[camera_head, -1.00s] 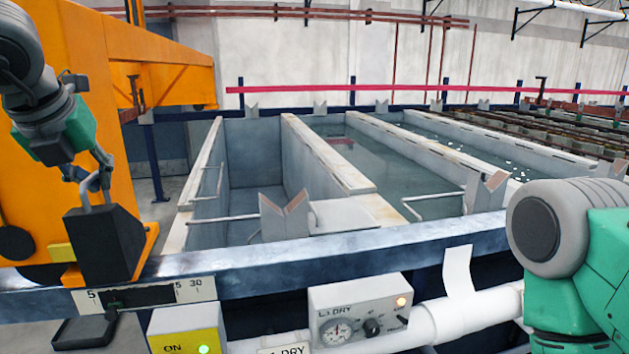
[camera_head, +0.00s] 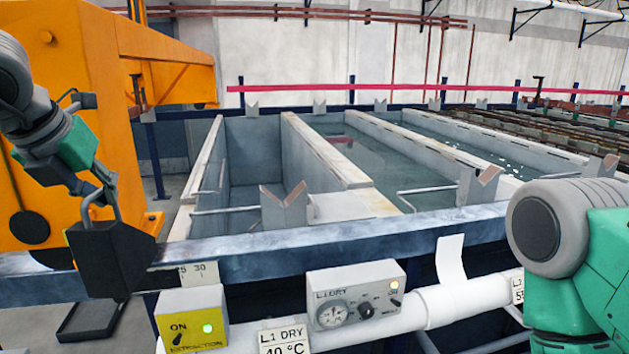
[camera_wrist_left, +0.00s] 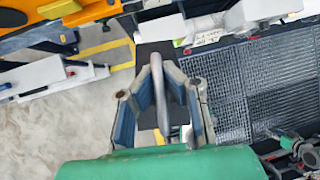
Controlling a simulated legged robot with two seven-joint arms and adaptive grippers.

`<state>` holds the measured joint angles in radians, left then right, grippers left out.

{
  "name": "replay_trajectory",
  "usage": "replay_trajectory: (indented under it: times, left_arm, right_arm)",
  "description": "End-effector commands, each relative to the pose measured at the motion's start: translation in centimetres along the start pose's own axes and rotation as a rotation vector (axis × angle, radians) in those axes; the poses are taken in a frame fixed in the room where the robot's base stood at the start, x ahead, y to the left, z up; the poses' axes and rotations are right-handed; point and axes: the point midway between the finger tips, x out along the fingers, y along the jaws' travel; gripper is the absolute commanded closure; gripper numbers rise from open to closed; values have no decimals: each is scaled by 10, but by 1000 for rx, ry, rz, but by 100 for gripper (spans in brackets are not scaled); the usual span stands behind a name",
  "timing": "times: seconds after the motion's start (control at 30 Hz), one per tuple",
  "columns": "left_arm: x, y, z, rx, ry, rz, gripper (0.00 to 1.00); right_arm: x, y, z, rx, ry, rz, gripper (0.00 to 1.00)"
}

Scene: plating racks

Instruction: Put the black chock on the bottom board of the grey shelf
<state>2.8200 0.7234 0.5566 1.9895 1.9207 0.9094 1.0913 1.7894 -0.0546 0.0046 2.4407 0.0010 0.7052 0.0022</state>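The black chock (camera_head: 108,258), a dark block with a metal loop handle on top, hangs from my left gripper (camera_head: 99,193) at the left of the head view. The gripper is closed around the handle. The chock is slightly tilted and held in the air in front of the tank rim. In the left wrist view the handle (camera_wrist_left: 160,95) runs between the fingers, with a dark surface below it. I cannot make out the grey shelf in either view. My right gripper is out of view; only part of that arm shows at the lower right.
A yellow ON box (camera_head: 190,318) and a grey L1 DRY control box (camera_head: 355,293) stand close to the right of the chock. A white pipe (camera_head: 465,303) runs along the tank front. An orange machine (camera_head: 60,130) is behind the gripper. A black tray (camera_head: 90,320) lies on the floor.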

Motion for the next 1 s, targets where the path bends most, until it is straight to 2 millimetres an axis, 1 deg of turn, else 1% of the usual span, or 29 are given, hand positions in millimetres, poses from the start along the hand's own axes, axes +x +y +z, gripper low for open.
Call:
replay_trajectory:
  times: [0.37,0.6,0.77,1.0]
  left_arm:
    - [45,-1,-32,282,49,-179,100]
    - [85,0,-62,570,99,-359,100]
    - [108,0,-82,769,131,-481,100]
    - [142,-1,-116,1094,188,-676,100]
  right_arm:
    - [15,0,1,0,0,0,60]
    - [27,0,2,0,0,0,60]
    - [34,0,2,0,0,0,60]
    - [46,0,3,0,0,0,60]
